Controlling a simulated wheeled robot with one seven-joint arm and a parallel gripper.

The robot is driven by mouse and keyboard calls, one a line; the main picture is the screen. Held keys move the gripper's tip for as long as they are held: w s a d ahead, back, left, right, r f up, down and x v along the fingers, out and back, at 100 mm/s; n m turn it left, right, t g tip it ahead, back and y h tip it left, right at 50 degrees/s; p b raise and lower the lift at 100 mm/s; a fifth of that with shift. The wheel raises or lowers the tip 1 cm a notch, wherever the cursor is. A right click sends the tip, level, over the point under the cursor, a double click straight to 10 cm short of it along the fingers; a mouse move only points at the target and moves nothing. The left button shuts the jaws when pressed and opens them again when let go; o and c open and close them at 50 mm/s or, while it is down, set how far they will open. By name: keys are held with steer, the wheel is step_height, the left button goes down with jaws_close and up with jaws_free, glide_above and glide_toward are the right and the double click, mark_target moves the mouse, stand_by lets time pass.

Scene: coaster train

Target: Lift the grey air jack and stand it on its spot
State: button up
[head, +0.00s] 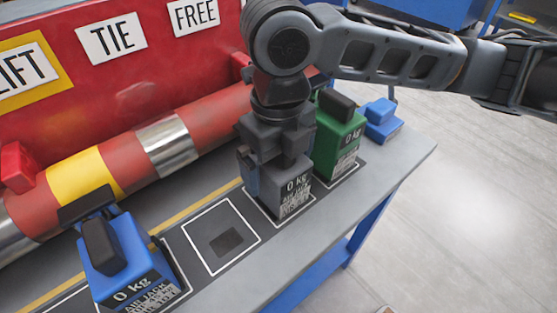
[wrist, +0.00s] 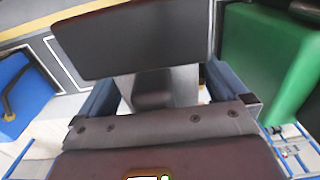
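The grey air jack (head: 292,197), marked "0 kg", is upright on the bench inside or just over a white-outlined spot (head: 262,208). My gripper (head: 277,148) points straight down at its top and hides its upper part. In the wrist view, dark blocks and a grey post (wrist: 155,88) lie close under the camera. I cannot tell whether the fingers press on the jack. To its left in the head view is an empty white-outlined spot (head: 205,250) with a dark patch in the middle.
A blue jack (head: 126,257) stands at the left and a green jack (head: 336,148) close at the right. A smaller blue object (head: 381,118) is farther right. A red, yellow and silver pipe (head: 168,143) runs behind.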

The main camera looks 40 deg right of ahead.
steer(key=shift+r+p, duration=0.45)
steer(key=shift+r, duration=3.45)
